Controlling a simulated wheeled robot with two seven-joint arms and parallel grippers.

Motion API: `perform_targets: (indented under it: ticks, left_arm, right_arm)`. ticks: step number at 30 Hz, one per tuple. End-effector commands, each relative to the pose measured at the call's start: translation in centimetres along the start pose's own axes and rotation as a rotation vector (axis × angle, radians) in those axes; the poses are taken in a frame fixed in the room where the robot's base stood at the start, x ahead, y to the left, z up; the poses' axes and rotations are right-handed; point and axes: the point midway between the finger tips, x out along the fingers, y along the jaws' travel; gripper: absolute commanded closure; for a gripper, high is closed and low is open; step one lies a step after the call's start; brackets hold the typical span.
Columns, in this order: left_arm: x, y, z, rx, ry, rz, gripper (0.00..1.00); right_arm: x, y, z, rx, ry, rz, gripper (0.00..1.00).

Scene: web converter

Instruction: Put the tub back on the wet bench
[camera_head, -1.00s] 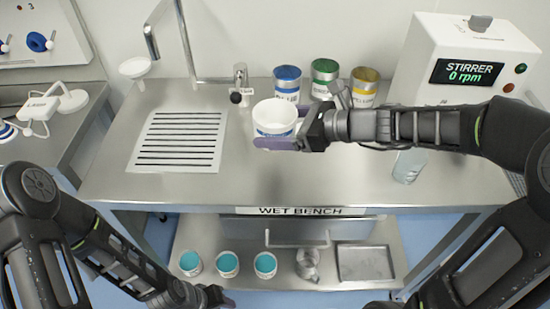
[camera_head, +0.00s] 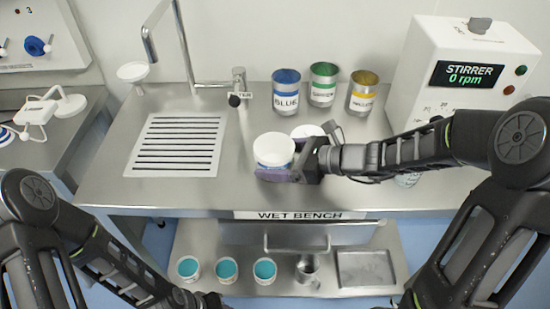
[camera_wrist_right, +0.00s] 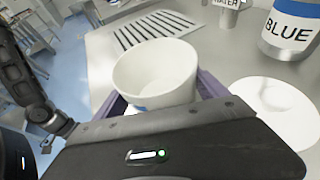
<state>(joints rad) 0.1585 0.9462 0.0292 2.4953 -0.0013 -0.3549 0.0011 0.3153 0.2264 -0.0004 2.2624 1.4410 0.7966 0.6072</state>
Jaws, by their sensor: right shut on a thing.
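The white tub (camera_head: 273,150) with a blue band is upright in my right gripper (camera_head: 280,173), over the front middle of the wet bench (camera_head: 225,190). The tub looks empty in the right wrist view (camera_wrist_right: 157,75), between the purple fingers. Whether its base touches the steel top cannot be told, as the gripper hides it. My left arm shows at the lower left, but its fingers are out of frame.
A white round disc (camera_head: 307,131) lies behind the gripper. Blue (camera_head: 286,93), green (camera_head: 322,86) and yellow (camera_head: 362,94) tins stand at the back. The stirrer (camera_head: 463,75) is at right, a slotted drain plate (camera_head: 180,143) at left. Several turquoise-filled tubs (camera_head: 227,269) stand on the lower shelf.

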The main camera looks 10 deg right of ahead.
Motion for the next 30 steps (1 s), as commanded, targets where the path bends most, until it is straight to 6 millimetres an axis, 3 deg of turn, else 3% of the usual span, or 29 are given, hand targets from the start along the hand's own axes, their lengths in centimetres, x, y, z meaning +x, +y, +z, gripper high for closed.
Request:
perform_targets:
  ticks: [11,12,18,30]
  left_arm:
    - [0.43,-0.17,0.0,0.0,0.0,0.0,0.68]
    - [0.29,-0.11,0.0,0.0,0.0,0.0,0.68]
    - [0.25,-0.1,0.0,0.0,0.0,0.0,0.68]
    - [-0.06,0.02,-0.01,0.0,0.0,0.0,0.68]
  right_arm:
    - [0.19,-0.01,-0.44,-0.001,-0.001,-0.001,0.87]
    - [0.13,-0.01,-0.3,-0.001,-0.001,-0.001,0.15]
    - [0.11,-0.01,-0.27,-0.001,-0.001,-0.001,0.0]
    - [-0.66,-0.12,0.05,-0.001,-0.001,-0.004,0.0]
